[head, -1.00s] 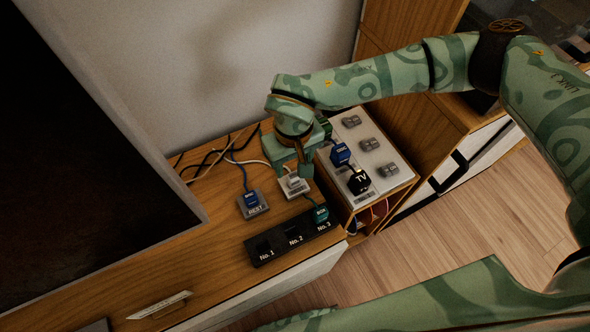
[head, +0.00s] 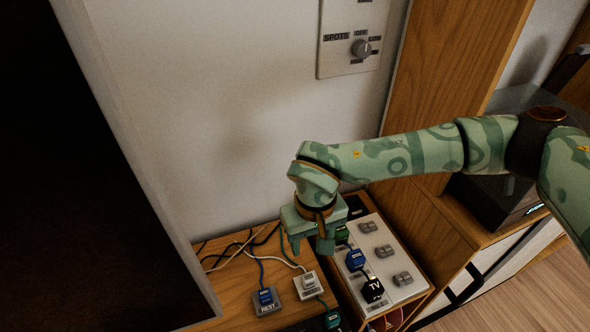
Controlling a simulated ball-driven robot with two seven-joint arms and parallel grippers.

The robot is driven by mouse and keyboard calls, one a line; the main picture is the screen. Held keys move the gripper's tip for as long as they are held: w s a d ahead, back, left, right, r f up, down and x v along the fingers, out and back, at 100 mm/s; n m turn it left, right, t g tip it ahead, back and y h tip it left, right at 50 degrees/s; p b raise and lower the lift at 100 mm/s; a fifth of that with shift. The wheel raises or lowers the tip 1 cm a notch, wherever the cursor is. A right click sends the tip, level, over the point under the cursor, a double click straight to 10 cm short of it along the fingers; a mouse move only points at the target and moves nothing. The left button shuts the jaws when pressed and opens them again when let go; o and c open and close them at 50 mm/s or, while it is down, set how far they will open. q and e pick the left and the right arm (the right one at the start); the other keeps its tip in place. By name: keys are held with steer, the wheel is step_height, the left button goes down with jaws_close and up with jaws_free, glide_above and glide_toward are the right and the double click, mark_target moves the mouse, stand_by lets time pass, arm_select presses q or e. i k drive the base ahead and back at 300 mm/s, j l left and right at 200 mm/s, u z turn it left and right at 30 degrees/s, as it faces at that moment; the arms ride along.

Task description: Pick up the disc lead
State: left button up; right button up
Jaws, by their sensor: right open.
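A blue plug (head: 356,259), whose small label seems to read DISC, sits on the light socket panel, between a green plug (head: 342,234) and a black plug marked TV (head: 372,288). Another blue plug (head: 265,296) with a blue lead sits on a grey holder marked REST; its own label is too small to read. My right gripper (head: 309,246) points down, open and empty, left of the panel and above a white plug (head: 308,282) on a second holder. It stands apart from the blue plugs. My left gripper is out of view.
A teal plug (head: 332,319) shows at the bottom edge. Several loose leads run along the wall at the back of the wooden cabinet top (head: 235,275). A large dark screen (head: 80,200) fills the left. A wall panel with a SPOTS knob (head: 361,49) hangs above.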

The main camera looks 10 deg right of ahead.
mark_target(264, 296)
steer(key=k, duration=1)
